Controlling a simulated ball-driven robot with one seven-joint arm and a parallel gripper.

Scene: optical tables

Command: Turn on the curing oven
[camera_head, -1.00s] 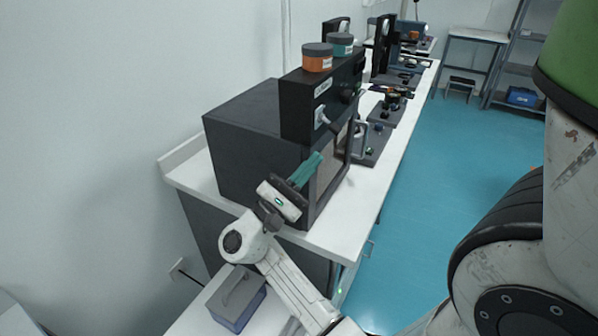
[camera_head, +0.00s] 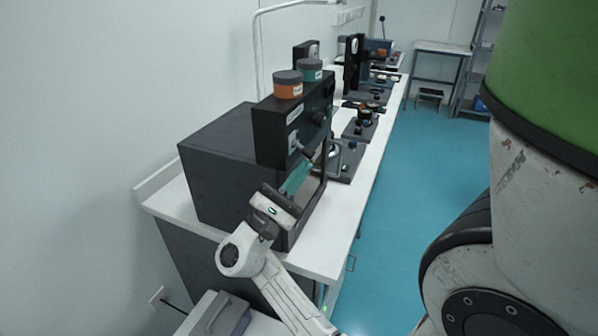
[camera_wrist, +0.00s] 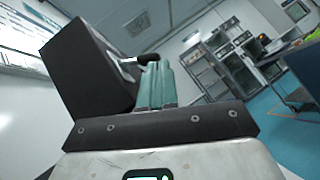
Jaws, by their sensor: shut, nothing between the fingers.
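The curing oven (camera_head: 222,170) is a dark box on the white bench, with a black control panel (camera_head: 275,135) on its upper front. The panel carries a pale switch lever (camera_head: 295,143), which points out and down with a dark end. My gripper (camera_head: 306,164) has teal fingers, shut and empty, pointing up just below the lever's end. In the wrist view the fingertips (camera_wrist: 152,63) are right by the lever (camera_wrist: 126,64); I cannot tell whether they touch. The lower front of the oven is partly hidden by my gripper.
An orange jar (camera_head: 287,84) and a teal jar (camera_head: 310,70) stand on top of the panel. Optical setups (camera_head: 366,118) line the bench beyond. A grey case (camera_head: 222,314) with a handle is at the lower left. The blue floor (camera_head: 400,190) on the right is clear.

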